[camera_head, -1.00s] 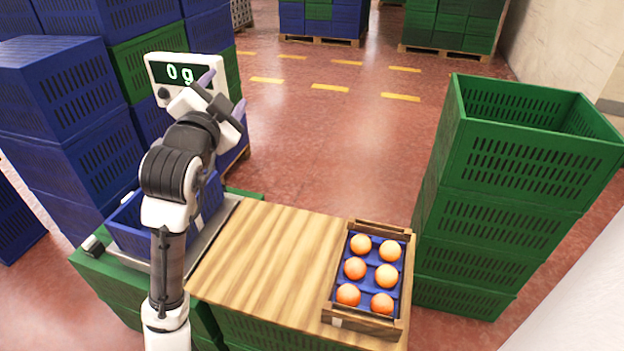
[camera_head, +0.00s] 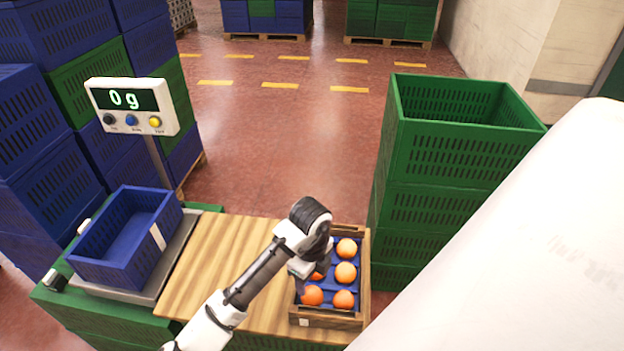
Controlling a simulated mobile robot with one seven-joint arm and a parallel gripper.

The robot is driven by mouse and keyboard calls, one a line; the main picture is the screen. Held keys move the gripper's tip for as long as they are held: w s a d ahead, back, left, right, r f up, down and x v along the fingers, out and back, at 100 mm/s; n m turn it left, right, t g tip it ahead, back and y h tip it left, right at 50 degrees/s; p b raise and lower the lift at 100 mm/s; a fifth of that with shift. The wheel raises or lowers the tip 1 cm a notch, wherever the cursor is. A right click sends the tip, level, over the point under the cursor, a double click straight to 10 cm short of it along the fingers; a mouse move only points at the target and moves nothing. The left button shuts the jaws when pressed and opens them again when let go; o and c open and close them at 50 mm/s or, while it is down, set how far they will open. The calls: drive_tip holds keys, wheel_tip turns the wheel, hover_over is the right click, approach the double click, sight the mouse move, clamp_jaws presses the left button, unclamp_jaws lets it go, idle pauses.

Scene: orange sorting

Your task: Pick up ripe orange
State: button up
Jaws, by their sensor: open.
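Several oranges lie in a wooden crate (camera_head: 366,290) with a blue liner at the right end of the wooden table. A right-column orange (camera_head: 345,272) is in plain view, with another orange (camera_head: 346,248) behind it and one (camera_head: 343,299) in front. A front-left orange (camera_head: 312,295) shows too, and a left orange (camera_head: 317,275) is partly hidden by my arm. My gripper (camera_head: 304,284) is over the left side of the crate, pointing down and open. Its fingers are small and partly hidden by my wrist. I cannot tell whether they touch an orange.
An empty blue basket (camera_head: 127,240) sits on a scale at the left, whose display (camera_head: 130,100) reads 0 g. An open green crate stack (camera_head: 440,190) stands close right of the table. The table's middle (camera_head: 215,265) is clear. Blue crates are stacked at left.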

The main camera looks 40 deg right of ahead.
sight(312, 291)
wheel_tip(312, 291, down, 3)
drive_tip(key=shift+r, duration=0.1)
drive_tip(key=shift+s+d+f+p, duration=0.1)
drive_tip(key=shift+f+p, duration=0.45)
drive_tip(key=shift+f, duration=2.2)
drive_tip(key=shift+c, duration=0.3)
drive_tip(key=c, duration=0.6)
drive_tip(key=shift+r, duration=0.15)
